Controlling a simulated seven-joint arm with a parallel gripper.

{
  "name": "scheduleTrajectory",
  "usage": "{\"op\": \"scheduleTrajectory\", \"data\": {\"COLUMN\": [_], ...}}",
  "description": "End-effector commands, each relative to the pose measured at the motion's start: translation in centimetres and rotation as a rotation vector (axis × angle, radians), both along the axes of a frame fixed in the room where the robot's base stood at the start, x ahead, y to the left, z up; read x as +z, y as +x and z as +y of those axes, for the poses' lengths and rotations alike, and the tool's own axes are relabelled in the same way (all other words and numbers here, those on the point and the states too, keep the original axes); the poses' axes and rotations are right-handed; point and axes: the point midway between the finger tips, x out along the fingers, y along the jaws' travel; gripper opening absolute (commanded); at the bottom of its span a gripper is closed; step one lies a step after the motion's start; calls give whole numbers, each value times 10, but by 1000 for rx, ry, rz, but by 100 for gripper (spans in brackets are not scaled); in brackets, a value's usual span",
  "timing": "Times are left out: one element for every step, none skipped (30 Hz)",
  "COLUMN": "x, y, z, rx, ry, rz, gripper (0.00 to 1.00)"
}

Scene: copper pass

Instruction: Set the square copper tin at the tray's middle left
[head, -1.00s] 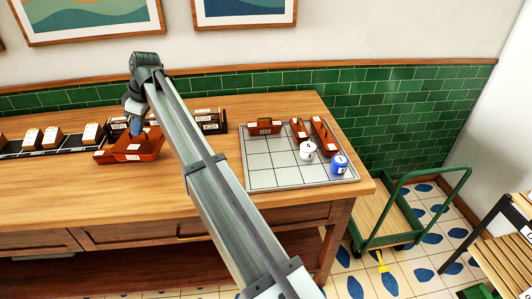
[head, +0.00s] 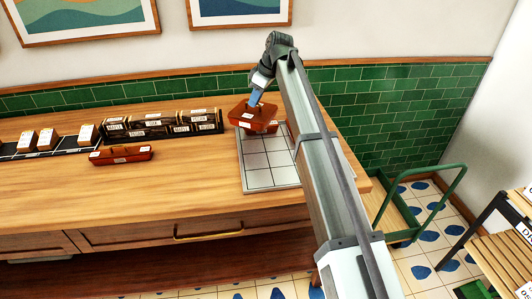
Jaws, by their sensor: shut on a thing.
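My gripper (head: 256,102) is shut on the square copper tin (head: 240,115), a reddish-brown tin with a white label. It holds the tin up over the back left of the tray (head: 258,180), a grey board marked in squares. The tray's front left squares are bare. Part of another copper tin with a label (head: 272,127) shows just behind the held tin, at the tray's back. My arm hides most of the tray's right side.
A long copper tin (head: 120,154) lies on the wooden counter (head: 150,195) to the left. Dark labelled boxes (head: 160,124) and a black strip with small brown boxes (head: 48,138) stand behind it. A green cart (head: 440,180) stands right of the counter.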

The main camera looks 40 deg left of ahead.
Motion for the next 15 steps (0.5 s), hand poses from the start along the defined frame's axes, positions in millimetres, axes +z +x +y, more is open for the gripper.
{"op": "scheduleTrajectory", "data": {"x": [1, 1, 1, 1, 1, 1, 1, 1, 0, 0, 0, 0, 0, 0, 0], "y": [8, 11, 15, 17, 19, 21, 20, 17, 13, 10, 7, 5, 2, 0, -3], "z": [-10, -15, -22, -27, -32, -40, -43, -45, -46, -47, -49, -51, -52, -54, -55], "rx": [-4, -2, 2, 7, 15, 34, 54, 79, 113, 139, 164, 199, 227, 255, 293], "ry": [1, -1, -2, -3, -5, -6, -8, -10, -11, -13, -14, -14, -15, -15, -15], "rz": [2, 3, 5, 6, 9, 10, 11, 13, 13, 14, 15, 15, 16, 15, 14], "gripper": [0, 0, 0, 0, 0, 0, 0, 0, 0, 0, 0, 0, 0, 0, 0]}}
